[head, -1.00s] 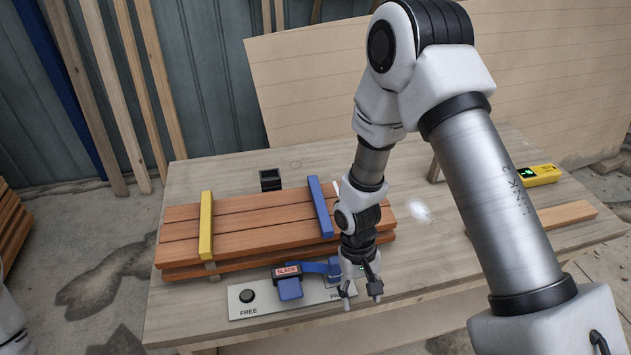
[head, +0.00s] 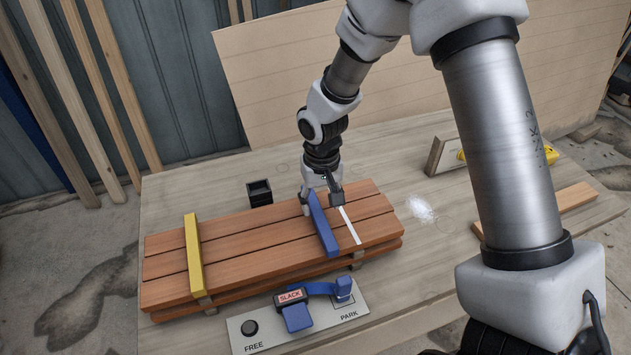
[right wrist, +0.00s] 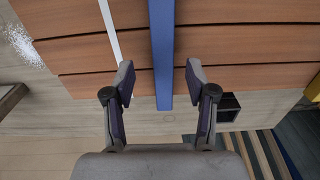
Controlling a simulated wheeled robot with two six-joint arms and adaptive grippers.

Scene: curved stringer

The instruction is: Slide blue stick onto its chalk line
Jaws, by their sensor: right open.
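The blue stick (head: 323,223) lies across the stacked reddish-brown boards (head: 265,245). The white chalk line (head: 350,225) runs across the boards just to the right of the stick, with a narrow strip of wood between them. My right gripper (head: 320,194) is open at the stick's far end. In the right wrist view the blue stick (right wrist: 161,60) runs between the two open fingers (right wrist: 159,85), which appear apart from it. The chalk line (right wrist: 110,30) shows there to the left of the stick. My left gripper is out of view.
A yellow stick (head: 193,255) crosses the boards at the left. A black box (head: 259,192) stands behind them. In front is a FREE/PARK panel (head: 255,331) with a blue strap and a SLACK tag (head: 290,297). A chalk smudge (head: 420,209) lies right.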

